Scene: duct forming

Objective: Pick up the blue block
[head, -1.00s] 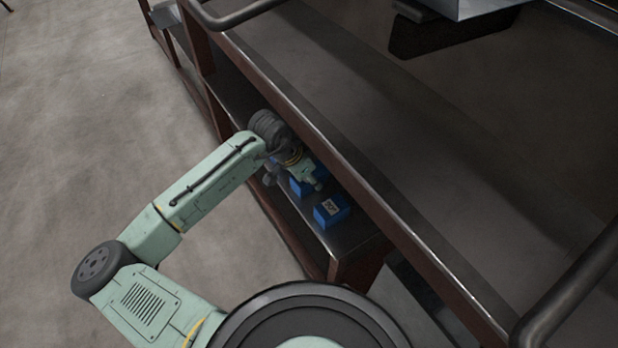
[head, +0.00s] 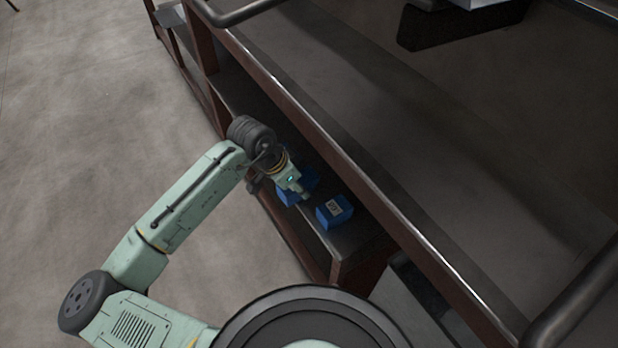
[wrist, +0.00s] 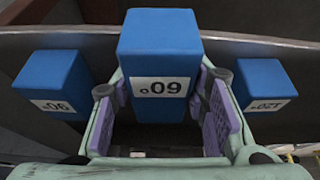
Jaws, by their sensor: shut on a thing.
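Three blue blocks show in the wrist view. The middle block (wrist: 160,45) has a white label that reads as an upside-down 60°. My gripper (wrist: 165,115) is shut on it, with purple pads at its two sides. The left block (wrist: 52,80) has an upside-down label like 90°, and the right block (wrist: 262,82) one like 120°. Both stand apart from my gripper. In the head view my gripper (head: 296,188) is at the lower shelf, with blue partly hidden behind it. One labelled blue block (head: 334,211) sits nearer the shelf's end.
The blocks are on a dark lower shelf (head: 345,238) under a large bench top (head: 330,75). The bench's brown front rail (head: 330,155) runs close beside my gripper. Open floor (head: 90,130) lies to the left.

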